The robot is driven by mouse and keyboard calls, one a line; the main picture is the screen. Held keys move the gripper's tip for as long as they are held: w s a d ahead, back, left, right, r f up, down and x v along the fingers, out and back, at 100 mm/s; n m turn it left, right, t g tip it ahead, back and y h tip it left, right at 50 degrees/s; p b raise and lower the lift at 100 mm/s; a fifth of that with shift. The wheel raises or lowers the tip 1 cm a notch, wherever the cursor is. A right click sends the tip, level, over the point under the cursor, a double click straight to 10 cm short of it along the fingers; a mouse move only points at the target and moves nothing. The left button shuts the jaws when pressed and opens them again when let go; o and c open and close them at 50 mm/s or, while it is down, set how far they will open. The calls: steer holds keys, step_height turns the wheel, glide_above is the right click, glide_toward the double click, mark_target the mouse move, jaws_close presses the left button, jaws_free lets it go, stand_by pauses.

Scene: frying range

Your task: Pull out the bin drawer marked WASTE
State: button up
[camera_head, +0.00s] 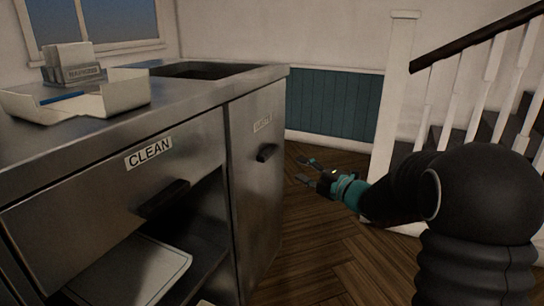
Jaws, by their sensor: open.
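A tall steel bin front (256,205) forms the right end of the counter and looks closed. Its pale label (262,123) is seen at a steep angle and is too small to read surely. A short dark handle (267,152) sticks out below that label. My gripper (306,171) is open and empty, with its fingers pointing left. It appears to the right of the handle in the picture, apart from it, over the floor. How far it is from the handle in depth is hard to tell.
A drawer marked CLEAN (121,187), with its own dark handle (162,200), sits to the left. Below it is an open bay with a pale board (140,271). A tray (75,106) stands on the counter (205,97). A white stair post (395,85) rises behind my arm; wooden floor (315,262) is free.

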mark_target(271, 154)
steer(key=p+x, duration=0.1)
steer(key=x, duration=1.2)
steer(key=shift+w+a, duration=0.2)
steer(key=shift+a, duration=0.1)
jaws_close()
